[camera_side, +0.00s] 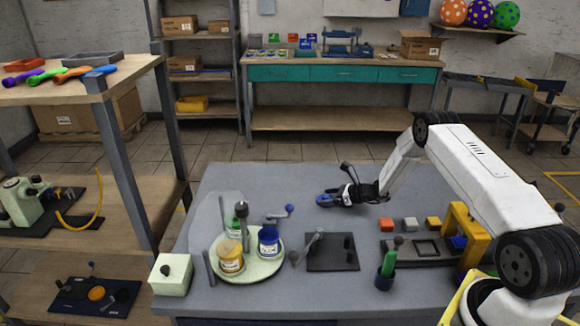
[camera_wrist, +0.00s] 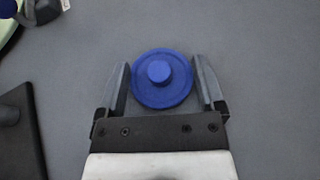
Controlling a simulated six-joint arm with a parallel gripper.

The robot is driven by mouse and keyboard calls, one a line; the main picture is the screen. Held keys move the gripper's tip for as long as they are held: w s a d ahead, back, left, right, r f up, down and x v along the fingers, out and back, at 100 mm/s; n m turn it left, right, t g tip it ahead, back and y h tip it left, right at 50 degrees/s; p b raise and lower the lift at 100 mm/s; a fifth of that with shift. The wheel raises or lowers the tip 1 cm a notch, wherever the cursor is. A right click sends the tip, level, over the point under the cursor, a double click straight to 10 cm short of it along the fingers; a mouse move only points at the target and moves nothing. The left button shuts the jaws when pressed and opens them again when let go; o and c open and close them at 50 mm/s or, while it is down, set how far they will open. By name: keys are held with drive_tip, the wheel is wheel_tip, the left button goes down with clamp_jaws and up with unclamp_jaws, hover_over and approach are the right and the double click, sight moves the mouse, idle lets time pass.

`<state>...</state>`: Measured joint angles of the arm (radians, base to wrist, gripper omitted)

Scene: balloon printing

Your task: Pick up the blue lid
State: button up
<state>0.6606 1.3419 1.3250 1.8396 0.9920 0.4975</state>
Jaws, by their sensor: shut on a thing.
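The blue lid (camera_wrist: 162,90) is a round disc with a raised knob at its centre. In the wrist view it sits between the two fingers of my gripper (camera_wrist: 161,64), which are shut on its sides. In the side view the lid (camera_side: 326,200) shows at the tip of my gripper (camera_side: 338,196), low over the grey table, near its far middle. I cannot tell whether the lid touches the table. The fingers partly hide it in the side view.
A dark plate (camera_side: 332,258) lies in the middle. Coloured blocks (camera_side: 410,224) and a yellow frame (camera_side: 478,240) stand to the right. The table's far left is clear.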

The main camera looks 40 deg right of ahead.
drive_tip(key=shift+r, duration=0.1)
drive_tip(key=shift+r, duration=0.1)
clamp_jaws()
drive_tip(key=shift+r, duration=0.9)
drive_tip(key=s+a+r, duration=0.4)
drive_tip(key=s+r, duration=0.6)
drive_tip(key=s, duration=0.3)
drive_tip(key=shift+a+r, duration=0.4)
drive_tip(key=shift+a, duration=0.1)
